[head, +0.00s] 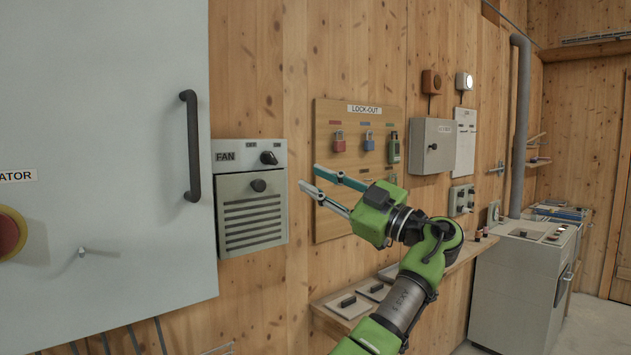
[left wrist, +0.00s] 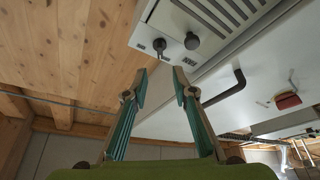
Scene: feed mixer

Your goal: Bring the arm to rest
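My left gripper (head: 309,177) is in mid-air in front of the wooden wall, pointing left, with its fingers apart and nothing between them. Its green arm (head: 403,300) comes up from the bottom of the head view. In the head view the fingertips are just right of the grey fan box (head: 251,205). The left wrist view shows the two fingers (left wrist: 160,82) apart and empty, with the fan box (left wrist: 205,30) upside down beyond them. My right gripper is not in view.
A large grey cabinet (head: 110,120) with a black handle (head: 191,145) stands at the left. Behind the gripper hangs a lock-out board (head: 335,222) with padlocks. A shelf (head: 340,318) with dark-handled plates lies below. A grey machine (head: 515,285) stands at the right.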

